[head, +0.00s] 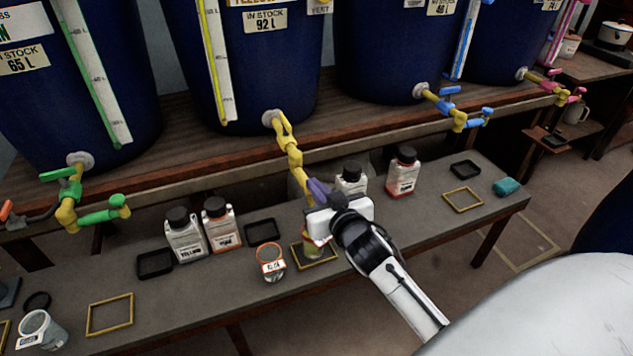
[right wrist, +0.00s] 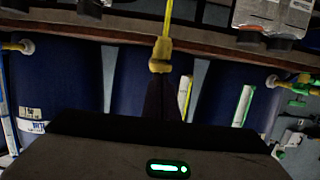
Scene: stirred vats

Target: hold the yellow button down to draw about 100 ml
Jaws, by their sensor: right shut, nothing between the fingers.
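The yellow tap (head: 289,150) comes out of the front of a dark blue vat (head: 265,75) and reaches down over the bench edge. My right gripper (head: 316,189) is shut and empty, its fingertips close to the tap's lower end. I cannot tell whether they touch it, and the yellow button is not clearly distinguishable. In the right wrist view the dark fingers (right wrist: 161,98) point at the yellow tap (right wrist: 160,56). A vessel (head: 312,248) with a yellowish content stands in a yellow frame (head: 322,264) below, partly hidden by my gripper. My left gripper is not in view.
A labelled glass beaker (head: 270,261) stands close left of the frame. White bottles (head: 185,240) with dark caps and a red-content bottle (head: 403,174) stand on the lower bench. Green (head: 75,200) and blue (head: 455,110) taps flank the yellow one.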

